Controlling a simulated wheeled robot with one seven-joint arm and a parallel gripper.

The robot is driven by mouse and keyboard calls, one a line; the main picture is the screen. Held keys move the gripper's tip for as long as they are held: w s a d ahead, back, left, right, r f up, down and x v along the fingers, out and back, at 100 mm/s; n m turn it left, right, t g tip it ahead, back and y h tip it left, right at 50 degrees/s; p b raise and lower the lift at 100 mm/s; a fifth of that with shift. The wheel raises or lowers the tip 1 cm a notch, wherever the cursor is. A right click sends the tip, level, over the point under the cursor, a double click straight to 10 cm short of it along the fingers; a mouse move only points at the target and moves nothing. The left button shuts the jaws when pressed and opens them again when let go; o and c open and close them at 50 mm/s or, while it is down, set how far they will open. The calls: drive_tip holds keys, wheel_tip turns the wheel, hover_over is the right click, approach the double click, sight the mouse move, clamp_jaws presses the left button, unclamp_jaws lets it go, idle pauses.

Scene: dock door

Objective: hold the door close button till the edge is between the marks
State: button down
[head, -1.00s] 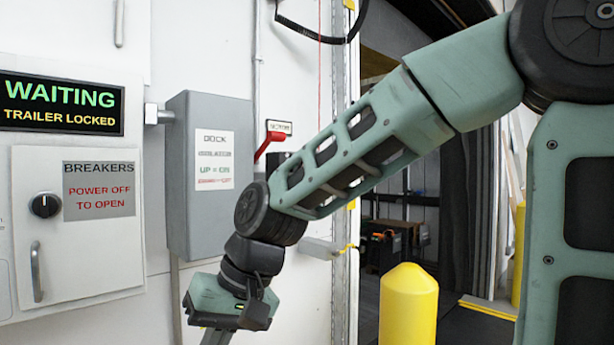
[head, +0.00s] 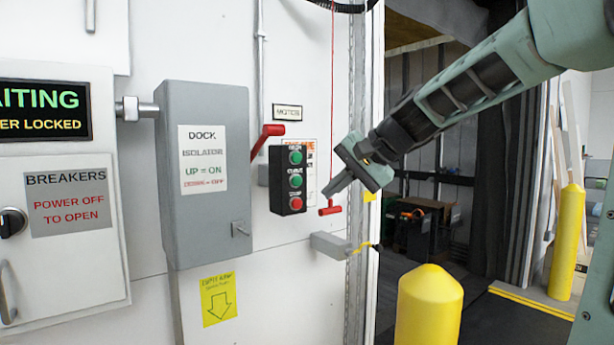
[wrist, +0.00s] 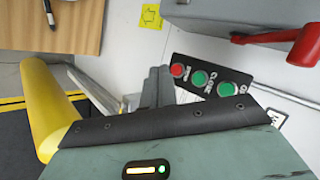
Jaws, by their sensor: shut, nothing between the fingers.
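A black control box (head: 289,180) hangs on the white wall, with two green buttons above a red one. The middle green button (head: 295,181) has a label that seems to read CLOSE, though it is blurred. My gripper (head: 328,191) is shut and empty, its tips to the right of the box and apart from the buttons. In the wrist view the shut fingers (wrist: 159,72) point just beside the box's red-button end (wrist: 178,71). A yellow patch (head: 369,190) shows on the door frame, partly behind my gripper. I cannot make out the door edge.
A red pull handle (head: 330,211) hangs on a cord just below my gripper. A red lever (head: 266,138) sticks out beside the grey isolator box (head: 205,220), left of the buttons. A yellow bollard (head: 430,305) stands in front of the doorway.

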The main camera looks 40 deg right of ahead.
sight(297, 181)
drive_tip(key=shift+d+r, duration=0.3)
drive_tip(key=shift+d, duration=0.15)
drive_tip(key=shift+w, duration=0.1)
drive_tip(key=w, duration=0.8)
drive_tip(key=shift+w+a+p, duration=0.2)
drive_tip(key=shift+w+p, duration=0.15)
drive_tip(key=shift+p, duration=0.05)
drive_tip(key=shift+w, duration=0.1)
idle(1.6)
drive_tip(key=shift+w, duration=0.3)
